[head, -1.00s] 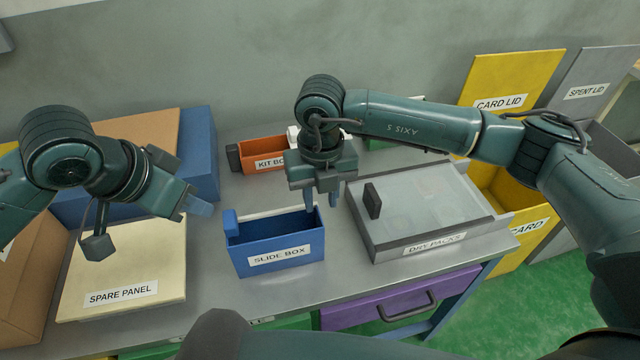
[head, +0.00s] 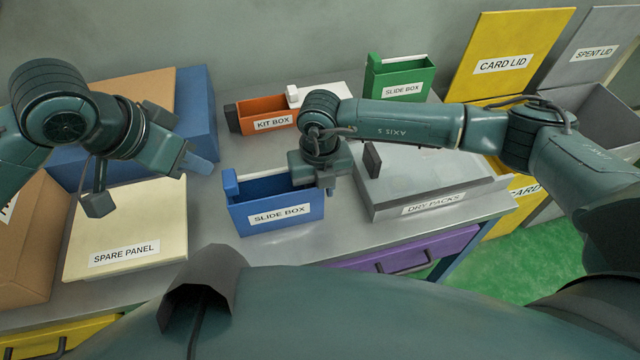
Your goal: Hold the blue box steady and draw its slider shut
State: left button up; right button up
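The blue box (head: 262,216), labelled SLIDE BOX, stands on the grey bench with its top largely open and its inside showing. Its slider's blue handle (head: 230,184) stands up at the box's left end. My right gripper (head: 327,187) is low at the box's right end, pointing down. Its fingertips are mostly hidden, so I cannot tell whether it grips the wall. My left gripper (head: 200,165) is up and left of the box, apart from the handle. I see its fingers from the side and cannot tell the gap between them.
A grey DRY PACKS case (head: 400,207) is close on the right. The orange KIT BOX (head: 262,115) and a green slide box (head: 400,82) stand behind. A cream SPARE PANEL (head: 125,220) lies left. A narrow strip of bench in front of the blue box is clear.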

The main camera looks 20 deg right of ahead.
grip_shut()
dwell(0.7)
pick_arm(q)
jog(key=shift+c, duration=0.6)
